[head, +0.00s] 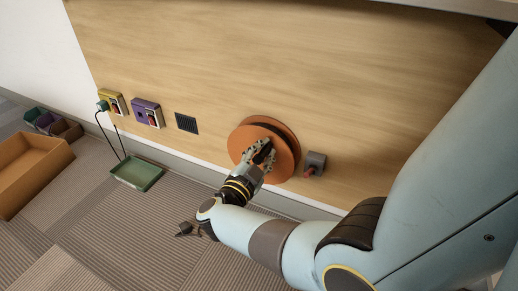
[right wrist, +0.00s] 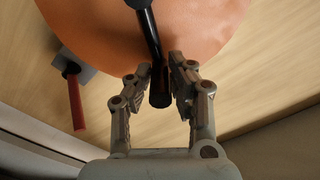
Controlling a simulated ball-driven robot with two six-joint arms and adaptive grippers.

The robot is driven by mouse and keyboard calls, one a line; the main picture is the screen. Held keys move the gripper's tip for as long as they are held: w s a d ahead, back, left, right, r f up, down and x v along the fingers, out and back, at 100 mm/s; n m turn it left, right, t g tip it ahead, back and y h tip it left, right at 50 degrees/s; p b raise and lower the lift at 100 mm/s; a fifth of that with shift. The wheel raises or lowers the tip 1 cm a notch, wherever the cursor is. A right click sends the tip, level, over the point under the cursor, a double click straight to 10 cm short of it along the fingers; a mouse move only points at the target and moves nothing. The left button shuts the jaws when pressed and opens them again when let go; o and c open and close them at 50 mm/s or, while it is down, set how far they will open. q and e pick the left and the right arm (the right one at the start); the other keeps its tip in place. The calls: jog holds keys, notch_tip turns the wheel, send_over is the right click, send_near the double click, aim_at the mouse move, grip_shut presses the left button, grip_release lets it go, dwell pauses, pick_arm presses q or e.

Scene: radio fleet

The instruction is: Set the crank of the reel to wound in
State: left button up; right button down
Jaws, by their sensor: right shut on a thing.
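The orange reel (head: 285,137) is mounted on the wooden panel, with a dark groove between its two discs. In the right wrist view its orange face (right wrist: 95,30) fills the top. The reel's black crank (right wrist: 149,32) runs down from the top of that view and ends in a black handle. My right gripper (head: 262,158) is at the reel's front face. In the right wrist view the right gripper (right wrist: 160,80) has its fingers on either side of the crank handle, shut on it.
A grey box with a red lever (head: 312,169) sits on the panel right of the reel. A vent (head: 187,123), a purple socket box (head: 147,113) and a yellow one (head: 113,103) are further left. A green tray (head: 137,174) and an orange crate (head: 30,172) stand on the floor.

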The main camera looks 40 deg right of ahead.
jog(key=shift+s+d+f+m, duration=0.1)
jog(key=shift+s+f+m, duration=0.3)
jog(key=shift+m, duration=0.4)
jog(key=shift+s, duration=0.1)
jog(key=c, duration=1.2)
grip_release()
jog(key=shift+r, duration=0.1)
notch_tip(320, 180, up, 10)
